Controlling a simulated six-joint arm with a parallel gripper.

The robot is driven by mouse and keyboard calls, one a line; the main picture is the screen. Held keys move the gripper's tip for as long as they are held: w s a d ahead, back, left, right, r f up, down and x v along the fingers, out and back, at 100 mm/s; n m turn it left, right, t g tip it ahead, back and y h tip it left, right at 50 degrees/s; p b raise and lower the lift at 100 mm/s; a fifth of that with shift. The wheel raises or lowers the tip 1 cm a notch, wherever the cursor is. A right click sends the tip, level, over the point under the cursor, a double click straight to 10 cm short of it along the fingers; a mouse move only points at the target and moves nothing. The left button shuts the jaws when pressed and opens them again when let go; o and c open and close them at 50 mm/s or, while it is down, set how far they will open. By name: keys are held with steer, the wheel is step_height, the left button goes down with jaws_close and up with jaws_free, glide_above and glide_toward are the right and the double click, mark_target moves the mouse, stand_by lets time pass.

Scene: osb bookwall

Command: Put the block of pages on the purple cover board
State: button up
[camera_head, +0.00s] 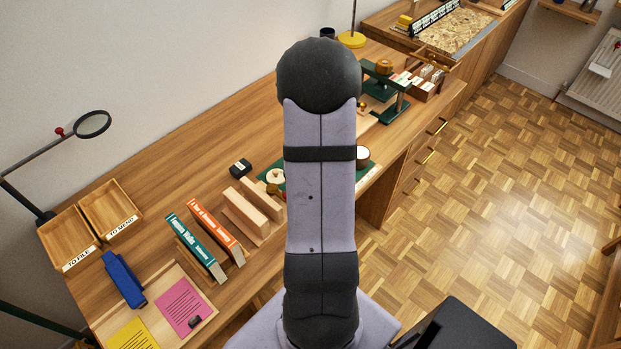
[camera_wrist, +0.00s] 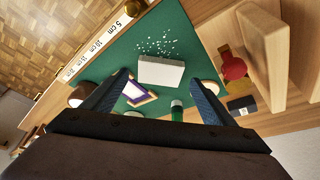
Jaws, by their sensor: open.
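The block of pages (camera_wrist: 161,72) is a white slab lying on the green mat (camera_wrist: 180,32) in the wrist view. The purple cover board (camera_wrist: 135,92) lies on the mat too, close by and partly hidden by the left finger in the picture. It shows purple with a pale middle and an orange-brown edge. My gripper (camera_wrist: 159,79) is open and empty, with its fingers pointing down toward the mat. The block appears between and just past the fingertips, apart from them as far as I can tell. In the head view my arm hides the gripper, the block and the board.
A ruler strip (camera_wrist: 95,49) borders the mat. A green cylinder (camera_wrist: 177,112), a red knob-like thing (camera_wrist: 233,67), a dark small box (camera_wrist: 241,105) and wooden uprights (camera_wrist: 264,45) stand nearby. White specks (camera_wrist: 161,46) lie beside the block. Books (camera_head: 195,240) stand left of my arm.

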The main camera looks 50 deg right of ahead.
steer(key=p+v, duration=0.5)
steer(key=v, duration=0.4)
steer(key=shift+r, duration=0.35)
steer(key=shift+s+a, duration=0.1)
steer(key=shift+s, duration=0.05)
steer(key=w+a+r+n+y, duration=0.25)
steer(key=a+n, duration=0.25)
steer(key=a, duration=1.1)
steer(key=s+a+r+n+g, duration=0.3)
steer(key=s+a, duration=0.4)
steer(key=a, duration=0.4)
steer(key=shift+r+n+y, duration=0.35)
steer(key=shift+r+n, duration=0.15)
steer(key=shift+s, duration=0.1)
steer(key=c, duration=0.4)
